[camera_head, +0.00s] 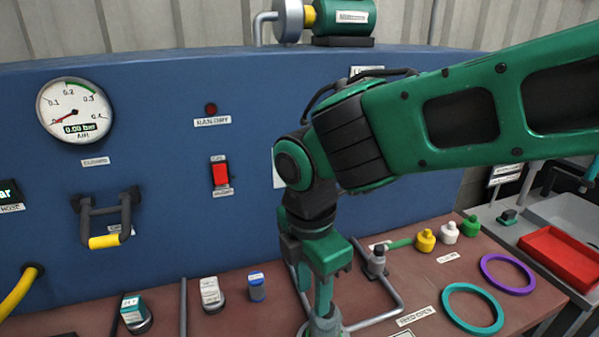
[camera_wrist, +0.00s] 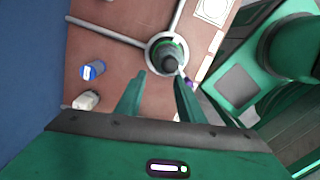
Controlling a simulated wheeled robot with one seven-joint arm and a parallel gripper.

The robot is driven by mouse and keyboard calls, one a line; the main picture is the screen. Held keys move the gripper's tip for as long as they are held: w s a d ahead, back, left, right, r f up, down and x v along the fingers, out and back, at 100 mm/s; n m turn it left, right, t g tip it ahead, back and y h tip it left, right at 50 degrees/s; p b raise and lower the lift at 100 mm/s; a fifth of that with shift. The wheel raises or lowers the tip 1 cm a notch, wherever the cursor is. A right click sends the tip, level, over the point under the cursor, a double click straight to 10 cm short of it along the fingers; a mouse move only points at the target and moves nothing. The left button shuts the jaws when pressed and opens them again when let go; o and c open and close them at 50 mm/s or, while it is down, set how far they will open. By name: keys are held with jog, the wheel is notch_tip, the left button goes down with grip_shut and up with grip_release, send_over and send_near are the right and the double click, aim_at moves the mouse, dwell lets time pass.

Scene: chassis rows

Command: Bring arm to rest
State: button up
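My arm reaches in from the right of the head view, its green forearm bent down at the wrist. My gripper (camera_head: 322,300) points down over the brown bench, above a round grey fitting (camera_head: 325,326) at the front edge of the picture. In the wrist view, my gripper (camera_wrist: 160,76) has its two green fingers apart with nothing held between them. The round fitting (camera_wrist: 155,43), with a dark knob in its middle, lies just beyond the fingertips. I cannot tell whether the fingers touch it.
A blue panel (camera_head: 160,220) with a gauge (camera_head: 75,110), red switch (camera_head: 220,173) and yellow-gripped handle (camera_head: 105,241) stands behind. The bench holds pipes, a grey valve (camera_head: 376,262), small bottles, a teal ring (camera_head: 446,294) and a purple ring (camera_head: 487,259). A red tray (camera_head: 560,256) is at right.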

jog(key=w+d+m, duration=0.3)
jog(key=d+m, duration=1.1)
jog(key=d, duration=0.9)
jog(key=s+d+f+m, duration=0.1)
jog(key=s+d+m, duration=1.1)
jog(key=d+m, duration=0.4)
jog(key=shift+s+f+m+y, duration=0.2)
jog(key=shift+f+m+y, duration=0.1)
jog(key=shift+m, duration=0.1)
jog(key=shift+c, duration=0.5)
jog(key=shift+a, duration=0.15)
